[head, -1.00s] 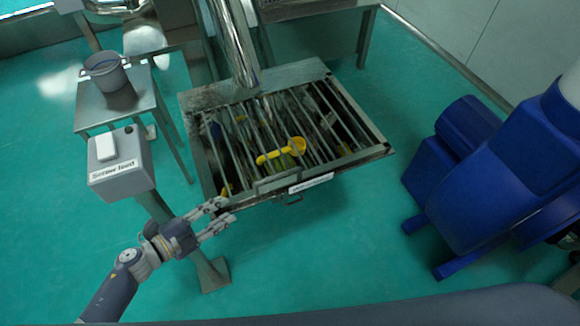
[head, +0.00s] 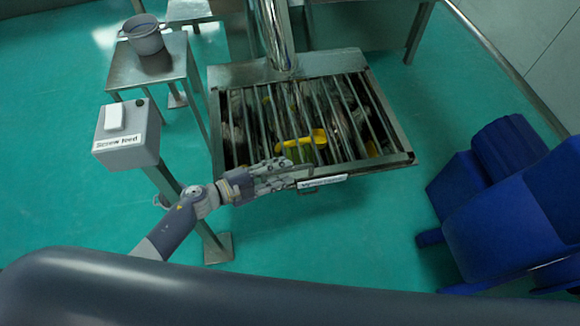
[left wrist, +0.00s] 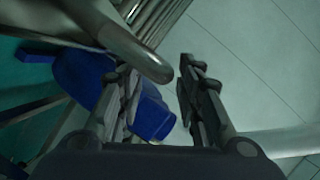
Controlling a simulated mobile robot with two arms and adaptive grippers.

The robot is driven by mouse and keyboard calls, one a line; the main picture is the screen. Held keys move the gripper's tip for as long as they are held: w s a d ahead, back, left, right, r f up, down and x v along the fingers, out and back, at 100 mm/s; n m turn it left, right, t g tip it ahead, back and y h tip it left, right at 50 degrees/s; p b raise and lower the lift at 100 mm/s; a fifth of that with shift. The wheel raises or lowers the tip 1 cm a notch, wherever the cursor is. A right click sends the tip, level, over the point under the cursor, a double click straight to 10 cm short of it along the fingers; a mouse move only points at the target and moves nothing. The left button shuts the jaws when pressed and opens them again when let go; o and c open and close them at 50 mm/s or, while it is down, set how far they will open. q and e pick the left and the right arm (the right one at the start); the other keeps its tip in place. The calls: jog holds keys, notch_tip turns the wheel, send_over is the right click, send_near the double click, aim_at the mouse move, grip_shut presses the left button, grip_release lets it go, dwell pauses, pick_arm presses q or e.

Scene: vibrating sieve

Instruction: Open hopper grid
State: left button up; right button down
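The hopper grid (head: 345,112) is a frame of metal bars that lies shut over the square hopper (head: 398,160). A yellow scoop (head: 305,140) lies on or among the bars. My left gripper (head: 290,174) is at the front edge of the grid, beside the white label. In the left wrist view its two fingers stand apart, and the open gap (left wrist: 158,78) has the rounded end of a grey metal bar (left wrist: 135,45) at its far side. I cannot tell whether the fingers touch that bar. My right gripper is not in view.
A screw feed box (head: 126,140) on a post stands left of my arm. A small table (head: 165,75) with a grey pot (head: 144,38) stands behind it. A large blue machine (head: 510,200) stands at the right. The green floor in front of the hopper is clear.

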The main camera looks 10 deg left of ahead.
pick_arm(q)
jog(key=shift+x, duration=1.65)
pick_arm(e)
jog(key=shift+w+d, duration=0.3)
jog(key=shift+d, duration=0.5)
pick_arm(q)
jog(key=shift+c, duration=0.3)
